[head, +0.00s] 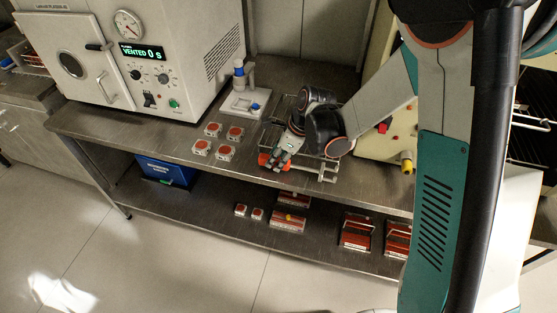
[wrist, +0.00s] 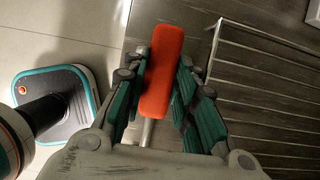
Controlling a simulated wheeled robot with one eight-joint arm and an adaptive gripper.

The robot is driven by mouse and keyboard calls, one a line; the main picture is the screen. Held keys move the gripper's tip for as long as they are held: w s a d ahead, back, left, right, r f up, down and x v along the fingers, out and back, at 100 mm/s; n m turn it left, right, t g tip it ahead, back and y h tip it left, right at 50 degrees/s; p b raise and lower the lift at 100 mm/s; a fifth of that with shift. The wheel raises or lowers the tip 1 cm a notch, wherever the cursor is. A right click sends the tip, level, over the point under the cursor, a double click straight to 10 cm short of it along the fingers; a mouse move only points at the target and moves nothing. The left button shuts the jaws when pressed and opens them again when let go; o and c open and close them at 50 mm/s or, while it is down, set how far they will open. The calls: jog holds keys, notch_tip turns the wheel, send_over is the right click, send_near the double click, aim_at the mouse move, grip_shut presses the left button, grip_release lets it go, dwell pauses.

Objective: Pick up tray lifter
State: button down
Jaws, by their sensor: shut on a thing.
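The tray lifter has a red-orange handle (wrist: 164,62) and a metal shaft, seen in the wrist view. In the head view its orange end (head: 264,159) shows at the front of the steel bench, and a pale metal frame (head: 325,172) that seems to belong to it shows to the right. My gripper (head: 281,158) is at the bench's front edge. In the wrist view my gripper (wrist: 162,78) has its green-padded fingers on both sides of the handle, shut on it. The gripper hides part of the lifter in the head view.
A wire rack (wrist: 265,85) lies right of the handle in the wrist view. Several small white pieces with red tops (head: 213,130) sit on the bench (head: 160,135) to the left, near a plasma machine (head: 150,60). The lower shelf holds red trays (head: 357,231) and a blue bin (head: 166,172).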

notch_tip(320, 180, up, 19)
jog(key=p, duration=0.6)
jog(key=shift+f, duration=0.2)
